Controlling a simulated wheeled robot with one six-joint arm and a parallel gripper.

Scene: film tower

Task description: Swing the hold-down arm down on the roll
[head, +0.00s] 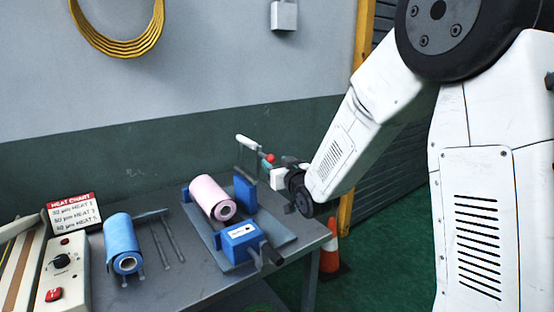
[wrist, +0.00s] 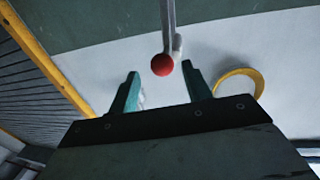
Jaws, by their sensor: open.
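A pink film roll (head: 208,195) lies in the blue-ended holder on the bench. The hold-down arm (head: 247,158) stands raised behind the roll, with a white bar at its top and a red ball knob (head: 270,158) on its right side. My gripper (head: 281,170) is close to the right of the knob in the head view. In the wrist view, my gripper (wrist: 161,72) is open, and the red knob (wrist: 162,65) shows in line with the gap between its teal fingers. I cannot tell whether the knob is between the fingertips or just beyond them.
A blue roll (head: 122,240) lies on the bench at left beside metal prongs (head: 165,238). A control box (head: 62,268) and a heat chart sign (head: 72,213) stand further left. An orange cone (head: 330,246) stands on the floor right of the bench.

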